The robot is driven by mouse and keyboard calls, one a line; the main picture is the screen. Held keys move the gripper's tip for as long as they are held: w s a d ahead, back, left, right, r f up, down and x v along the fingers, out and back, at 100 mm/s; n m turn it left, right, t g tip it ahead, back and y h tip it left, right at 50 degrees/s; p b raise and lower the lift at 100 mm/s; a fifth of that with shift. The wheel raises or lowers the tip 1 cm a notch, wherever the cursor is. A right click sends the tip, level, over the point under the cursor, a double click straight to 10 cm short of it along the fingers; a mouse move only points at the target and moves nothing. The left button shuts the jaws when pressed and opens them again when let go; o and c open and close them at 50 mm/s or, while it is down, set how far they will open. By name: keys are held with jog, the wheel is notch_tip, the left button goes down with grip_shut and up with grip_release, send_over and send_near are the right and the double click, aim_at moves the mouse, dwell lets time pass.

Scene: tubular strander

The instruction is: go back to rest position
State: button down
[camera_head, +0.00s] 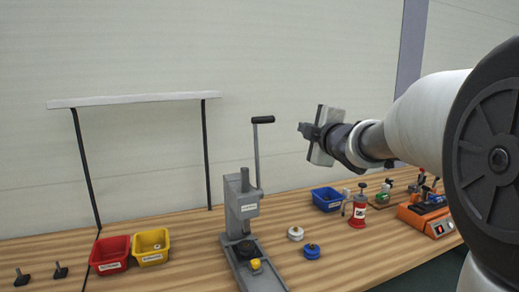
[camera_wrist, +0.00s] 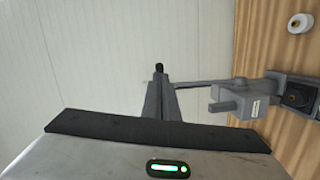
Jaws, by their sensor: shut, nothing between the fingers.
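My gripper (camera_head: 303,128) is at the end of my arm, which reaches in from the right in the head view. It is raised well above the table, to the right of the press lever's top, and touches nothing there. In the wrist view my gripper (camera_wrist: 159,70) shows its fingers together, with nothing held. The grey press (camera_head: 240,205) stands upright on the table with its lever (camera_head: 257,155) pointing up. The press also shows sideways at the right of the wrist view (camera_wrist: 240,105).
The wooden table (camera_head: 190,235) holds a red bin (camera_head: 110,254), a yellow bin (camera_head: 150,247), a blue bin (camera_head: 327,199), a white spool (camera_head: 295,233), a blue spool (camera_head: 312,251) and a red tool (camera_head: 358,210). An orange device (camera_head: 428,218) stands at the right. A shelf frame (camera_head: 135,99) rises at the left.

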jog(key=s+d+m+g+h+p, duration=0.35)
jog(key=s+m, duration=0.45)
jog(key=s, duration=0.3)
jog(key=s+a+f+m+g+p, duration=0.1)
jog(key=s+a+f+m+g, duration=0.1)
jog(key=s, duration=0.7)
jog(key=s+a+f+m+g+y+p, duration=0.1)
jog(key=s+a+f+m+g, duration=0.1)
jog(key=s, duration=0.7)
jog(key=s+a+f+m+g+p, duration=0.1)
jog(key=s+a+f+m+g, duration=0.2)
jog(key=s+f+m, duration=0.2)
jog(key=s+f, duration=0.2)
jog(key=s, duration=0.2)
jog(key=shift+f+g, duration=0.35)
jog(key=shift+y, duration=0.25)
